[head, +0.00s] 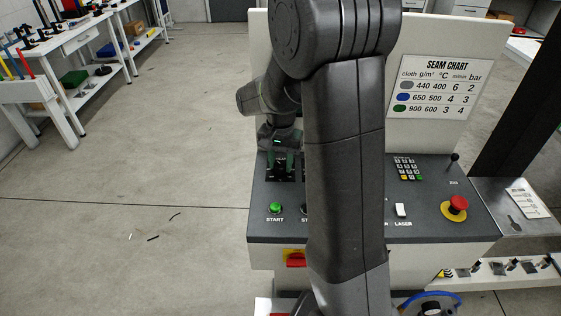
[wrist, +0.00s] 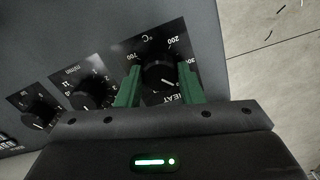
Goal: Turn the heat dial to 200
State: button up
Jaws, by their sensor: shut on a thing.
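The heat dial (wrist: 158,76) is a round black knob on a black plate marked °C, with 200, 300 and 700 readable around it. A small pale mark shows at the knob's lower right in the wrist view, away from the 200 at the upper right; the exact reading is unclear. My gripper (wrist: 159,70) has its green fingers on either side of the knob and is shut on it. In the head view my gripper (head: 283,165) is at the panel's left back, and the dial is hidden by it.
Two more dials, the middle one (wrist: 85,94) and the left one (wrist: 38,112), sit beside the heat dial. The panel also has a green start button (head: 275,207), a keypad (head: 408,169), a laser switch (head: 400,210) and a red stop button (head: 455,206). A seam chart (head: 440,87) stands behind.

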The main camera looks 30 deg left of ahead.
aim_at(281, 164)
jog(key=n, duration=0.5)
jog(key=shift+n, duration=0.3)
jog(key=n, duration=0.9)
jog(key=shift+w, duration=0.1)
jog(key=n, duration=0.4)
jog(key=shift+b, duration=0.3)
jog(key=shift+n, duration=0.4)
jog(key=o, duration=1)
notch_tip(281, 164, up, 14)
jog(key=shift+f, duration=0.15)
